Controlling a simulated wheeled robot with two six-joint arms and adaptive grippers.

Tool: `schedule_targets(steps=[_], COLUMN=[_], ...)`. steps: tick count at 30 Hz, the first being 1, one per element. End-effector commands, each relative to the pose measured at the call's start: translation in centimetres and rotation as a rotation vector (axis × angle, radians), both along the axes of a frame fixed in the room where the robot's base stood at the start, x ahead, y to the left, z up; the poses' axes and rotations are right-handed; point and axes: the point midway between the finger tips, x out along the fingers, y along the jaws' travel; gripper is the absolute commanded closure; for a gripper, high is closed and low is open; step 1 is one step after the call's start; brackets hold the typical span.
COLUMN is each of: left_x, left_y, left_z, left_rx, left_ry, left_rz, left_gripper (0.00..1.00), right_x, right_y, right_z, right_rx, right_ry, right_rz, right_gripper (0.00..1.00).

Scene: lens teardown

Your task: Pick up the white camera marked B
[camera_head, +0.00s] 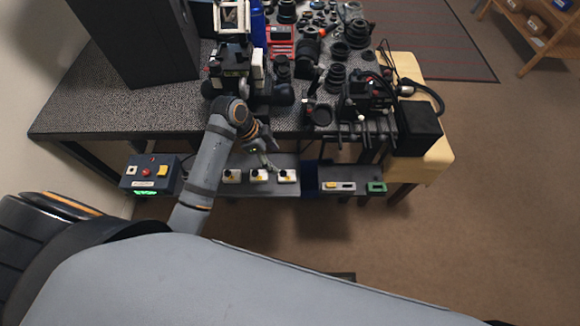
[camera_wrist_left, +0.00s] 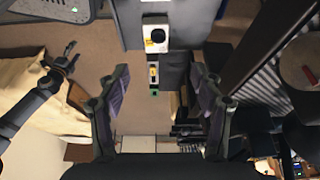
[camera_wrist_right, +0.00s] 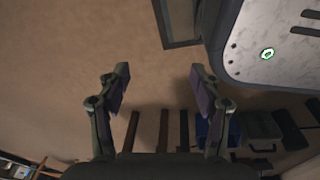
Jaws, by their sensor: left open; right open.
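Three white cameras with black lenses stand in a row on a low grey shelf (camera_head: 311,193): a left one (camera_head: 232,176), a middle one (camera_head: 259,176) and a right one (camera_head: 287,176). I cannot read their letters, so I cannot tell which is B. My left gripper (camera_head: 266,157) is open and empty just above and behind the row, near the middle and right cameras. In the left wrist view one white camera (camera_wrist_left: 156,38) shows ahead, beyond the open fingers (camera_wrist_left: 160,82). My right gripper (camera_wrist_right: 160,82) is open and empty over bare floor.
A control box (camera_head: 151,174) with buttons is left of the row. The table (camera_head: 110,102) above is crowded with lenses and equipment. Open floor lies in front.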

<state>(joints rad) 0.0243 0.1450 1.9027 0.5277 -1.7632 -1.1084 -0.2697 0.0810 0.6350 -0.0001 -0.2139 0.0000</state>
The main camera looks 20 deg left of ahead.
Motion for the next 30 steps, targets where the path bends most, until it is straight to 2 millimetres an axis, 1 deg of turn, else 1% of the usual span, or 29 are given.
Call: schedule_targets(steps=[1,3,6,7,9,11,15,17,18,21,24,27,30], left_x=[0.0,0.1,0.3,0.4,0.5,0.6,0.6,0.5,0.5,0.5,0.7,0.8,0.8], left_y=[-0.2,-0.5,-1.3,-1.4,-1.7,-1.9,-1.9,-2.1,-2.3,-2.9,-3.3,-3.5,-3.5], left_z=[-0.4,-1.4,-3.2,-3.6,-4.4,-4.8,-5.1,-5.7,-6.4,-8.2,-9.4,-9.9,-9.9], left_rx=[-0.002,-0.003,-0.003,-0.004,-0.002,-0.002,0.0,-0.001,-0.001,-0.002,-0.001,-0.001,0.0], left_ry=[0.003,0.003,0.004,0.004,0.003,0.002,0.001,0.004,0.004,0.005,0.003,0.002,0.001], left_rz=[0.002,0.004,0.004,0.003,0.004,0.004,0.004,0.004,0.003,0.004,0.004,0.005,0.004], left_gripper=[0.34,0.34,0.34,0.34,0.34,0.34,0.34,0.34,0.34,0.34,0.34,0.34,0.34], right_x=[-1.5,-3.6,-5.7,-6.0,-6.1,-5.6,-2.9,-2.1,-1.9,-2.0,-2.6,-3.4,-3.9], right_y=[0.0,0.0,0.0,0.0,0.0,0.0,0.0,0.0,0.0,0.1,0.1,0.1,0.1], right_z=[-0.2,-0.6,-0.9,-0.9,-1.0,-1.0,-0.8,-0.8,-0.8,-0.9,-1.2,-1.2,-1.2], right_rx=[-0.001,-0.001,0.0,-0.001,-0.001,0.0,0.0,0.0,0.0,0.001,0.001,0.002,0.001], right_ry=[0.022,0.055,0.088,0.092,0.092,0.084,0.044,0.03,0.026,0.029,0.039,0.05,0.058], right_rz=[-0.001,-0.002,-0.004,-0.003,-0.003,-0.003,-0.001,-0.001,-0.001,-0.001,-0.002,-0.001,-0.002], right_gripper=[0.35,0.35,0.35,0.35,0.35,0.35,0.35,0.35,0.35,0.35,0.35,0.35,0.35])
